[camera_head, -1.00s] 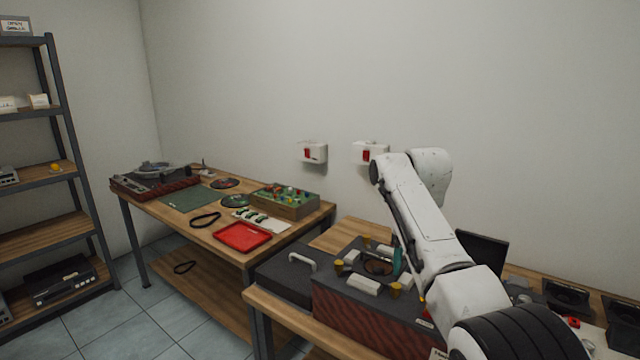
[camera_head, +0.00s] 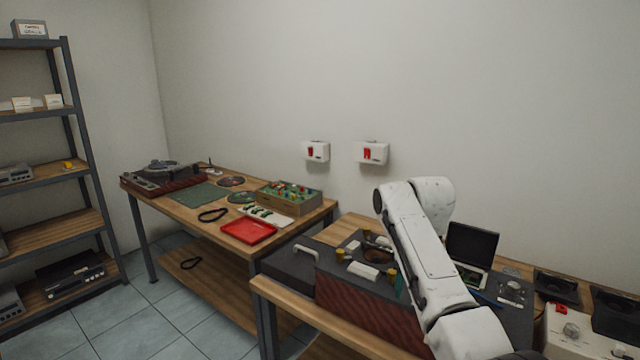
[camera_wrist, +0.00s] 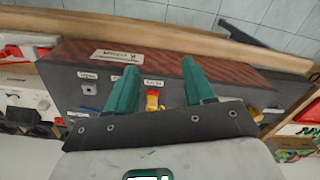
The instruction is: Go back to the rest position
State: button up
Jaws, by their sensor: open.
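My gripper (camera_wrist: 158,92) shows in the wrist view with its two green fingers spread apart and nothing between them. Beyond the fingers is a dark case with a reddish wooden side (camera_wrist: 180,48) and labels on its panel. In the head view my white arm reaches over the right workbench. The same case (camera_head: 345,303) stands on that bench below the arm, with yellow knobs and white blocks on top. Only a bit of green finger shows beside the arm there; the rest of the gripper is hidden.
The right workbench (camera_head: 300,300) also holds an open dark-lidded device (camera_head: 472,243) and black speaker-like boxes (camera_head: 557,287). The left workbench (camera_head: 172,205) carries a red tray (camera_head: 248,231), a turntable (camera_head: 165,175) and a green-topped box (camera_head: 290,197). A shelf unit (camera_head: 70,120) stands far left. The tiled floor (camera_head: 130,320) is clear.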

jog(key=s+d+f+n, duration=0.2)
jog(key=s+d+f, duration=0.1)
jog(key=s+f, duration=1.8)
jog(key=s+d+f, duration=0.1)
jog(key=s+d, duration=0.1)
jog(key=s, duration=1.1)
jog(key=s+d+f+n, duration=0.1)
jog(key=s+d, duration=0.2)
jog(key=s, duration=1.1)
jog(key=shift+s+f+t, duration=0.25)
jog(key=shift+f+t, duration=0.1)
jog(key=shift+t, duration=0.05)
jog(key=shift+a, duration=0.1)
